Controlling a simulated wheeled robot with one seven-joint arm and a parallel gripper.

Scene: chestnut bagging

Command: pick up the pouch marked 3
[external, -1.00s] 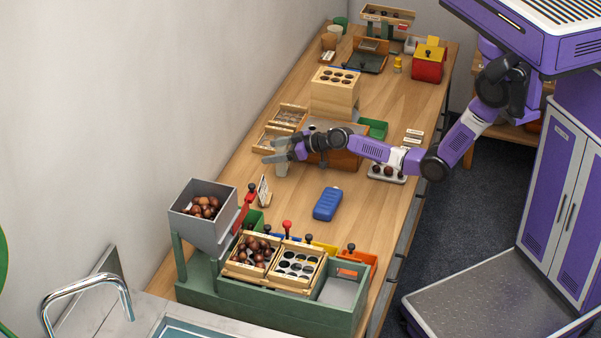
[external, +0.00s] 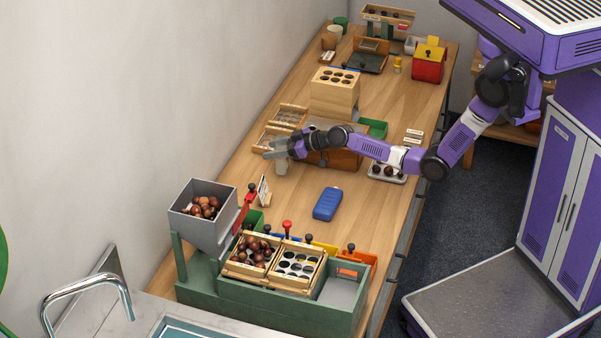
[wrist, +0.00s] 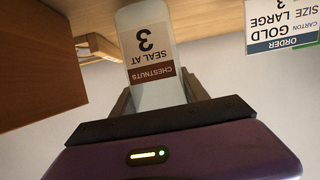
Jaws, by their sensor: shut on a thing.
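A pale pouch (wrist: 146,18) with a brown-and-white label reading "CHESTNUTS SEAL AT 3" stands between the fingers of my gripper (wrist: 158,92) in the wrist view, where the lettering is upside down. My gripper is shut on this pouch. In the external view my gripper (external: 276,150) reaches to the wall side of the bench, and the pouch (external: 282,167) shows as a small grey shape below the fingers. Its base looks to be on or close to the bench top; I cannot tell if it touches.
Wooden trays (external: 289,116) lie just behind my gripper, and a wooden block with holes (external: 334,92) stands beyond. A blue case (external: 327,204) lies on otherwise clear bench. A grey hopper (external: 203,234) holds chestnuts.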

